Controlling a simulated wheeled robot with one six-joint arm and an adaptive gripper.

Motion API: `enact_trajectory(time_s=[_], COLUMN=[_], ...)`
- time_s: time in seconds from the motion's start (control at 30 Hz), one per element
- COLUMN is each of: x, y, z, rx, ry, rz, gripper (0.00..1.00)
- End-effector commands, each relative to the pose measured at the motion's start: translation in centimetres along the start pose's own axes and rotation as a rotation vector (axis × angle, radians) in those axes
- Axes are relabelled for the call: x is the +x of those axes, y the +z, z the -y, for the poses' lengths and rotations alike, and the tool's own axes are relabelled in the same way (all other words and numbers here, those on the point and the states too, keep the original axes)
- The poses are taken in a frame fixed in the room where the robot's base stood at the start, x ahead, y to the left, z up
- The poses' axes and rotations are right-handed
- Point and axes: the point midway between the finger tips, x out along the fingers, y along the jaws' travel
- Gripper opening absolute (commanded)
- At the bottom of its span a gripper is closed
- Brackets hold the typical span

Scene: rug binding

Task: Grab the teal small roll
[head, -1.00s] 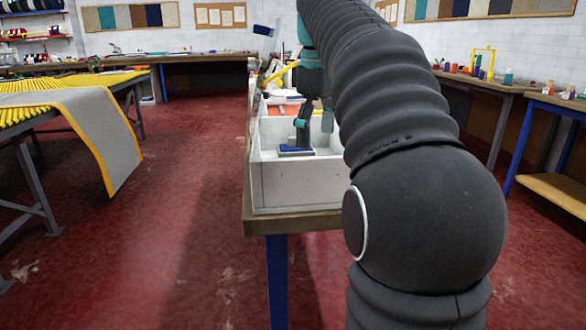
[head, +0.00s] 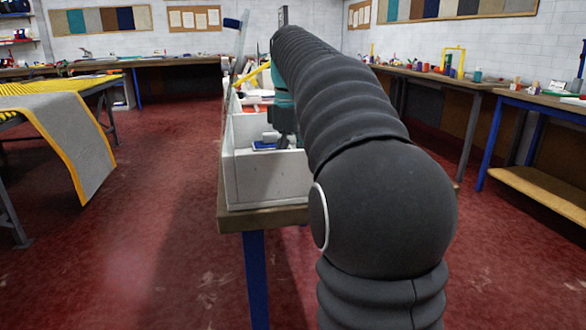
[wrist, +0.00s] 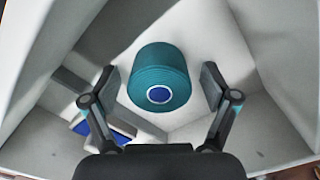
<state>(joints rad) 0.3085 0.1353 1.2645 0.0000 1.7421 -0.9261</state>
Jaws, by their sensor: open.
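The teal small roll (wrist: 160,77) lies in a pale bin in the wrist view. Its round end shows a blue core with a white ring. My gripper (wrist: 163,82) is open, with one finger on each side of the roll in the picture. A gap shows between the roll and each finger, and I cannot tell how far the fingers are above or short of it. In the head view my gripper (head: 283,138) is partly hidden by my arm and reaches into the white bin (head: 270,183). The roll is not visible there.
A blue item (wrist: 82,128) lies low in the bin at left in the wrist view. The bin walls stand close around my gripper. The bin sits on a wooden bench (head: 233,216). A table with a grey, yellow-edged rug (head: 80,140) stands at left. Red floor lies between.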

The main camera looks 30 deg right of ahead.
Motion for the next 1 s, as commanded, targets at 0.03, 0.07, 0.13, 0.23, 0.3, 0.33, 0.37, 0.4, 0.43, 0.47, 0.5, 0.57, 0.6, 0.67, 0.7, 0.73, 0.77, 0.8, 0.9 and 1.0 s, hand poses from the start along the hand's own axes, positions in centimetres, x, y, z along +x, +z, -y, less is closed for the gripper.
enact_trajectory(time_s=[0.03, 0.07, 0.13, 0.23, 0.3, 0.33, 0.37, 0.4, 0.43, 0.47, 0.5, 0.57, 0.6, 0.67, 0.7, 0.73, 0.77, 0.8, 0.9, 1.0], x=[0.0, 0.0, 0.0, 0.0, 0.0, 0.0, 0.0, 0.0, 0.0, 0.0, 0.0, 0.0, 0.0, 0.0, -0.1, -0.1, -0.2, -0.4, -1.2, -2.6], y=[0.0, 0.0, 0.0, 0.0, 0.0, 0.0, 0.0, 0.0, 0.0, 0.0, 0.0, 0.0, 0.0, 0.0, 0.0, 0.0, 0.0, 0.0, -0.1, -0.1], z=[0.0, 0.0, 0.0, 0.0, 0.0, 0.0, 0.0, 0.0, 0.0, 0.0, 0.0, 0.0, 0.0, 0.0, 0.0, 0.0, 0.0, 0.0, 0.0, -0.1], rx=[0.000, 0.000, 0.000, 0.000, 0.000, 0.000, 0.000, 0.000, 0.000, 0.000, 0.000, 0.000, 0.000, 0.000, 0.000, 0.000, 0.000, 0.000, 0.000, 0.000], ry=[0.000, 0.000, 0.000, 0.000, 0.000, 0.000, 0.000, 0.000, 0.000, 0.000, 0.000, 0.000, 0.000, 0.000, 0.000, 0.000, 0.000, 0.001, 0.001, 0.002], rz=[0.000, 0.000, 0.000, 0.000, 0.000, 0.000, 0.000, 0.000, 0.000, 0.000, 0.000, 0.000, 0.000, 0.000, 0.000, 0.000, 0.000, -0.001, -0.001, -0.002], gripper=[0.86, 0.86, 0.86, 0.71, 0.54, 0.46, 0.39, 0.29, 0.21, 0.20, 0.20, 0.20, 0.20, 0.20, 0.20, 0.20, 0.20, 0.20, 0.20, 0.20])
